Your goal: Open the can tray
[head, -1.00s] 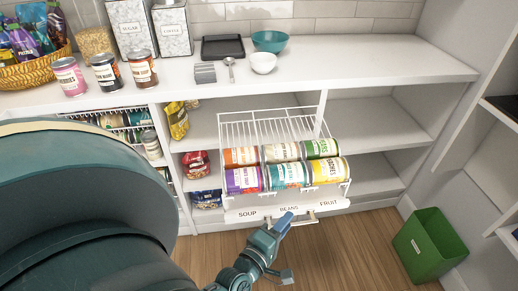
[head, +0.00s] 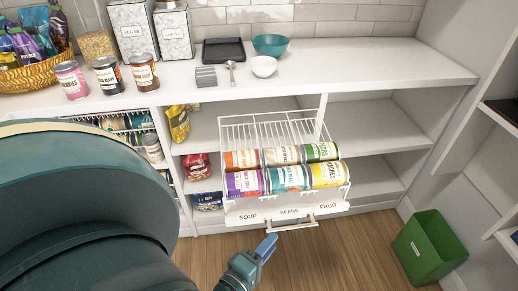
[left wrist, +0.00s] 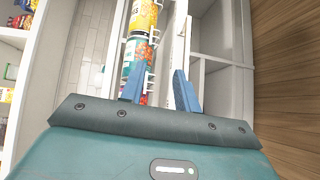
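The can tray (head: 245,203) is a white wire rack that stands pulled out from the shelf unit. It holds two rows of cans (head: 287,178). Its white front panel reads SOUP, BEANS, FRUIT, and a metal handle (head: 292,226) sits on that panel. My left gripper (head: 268,244) is just below and in front of the handle, apart from it. In the left wrist view, its two blue fingers (left wrist: 160,88) are spread with nothing held between them. Cans (left wrist: 136,58) and the tray's front panel (left wrist: 176,50) show beyond the fingers. My right gripper is not in view.
The white counter (head: 370,65) above holds loose cans (head: 106,75), bowls (head: 270,44) and a dark tray (head: 223,50). A second can rack (head: 125,125) stands left. A green bin (head: 430,245) is on the floor at right. The wooden floor before the tray is clear.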

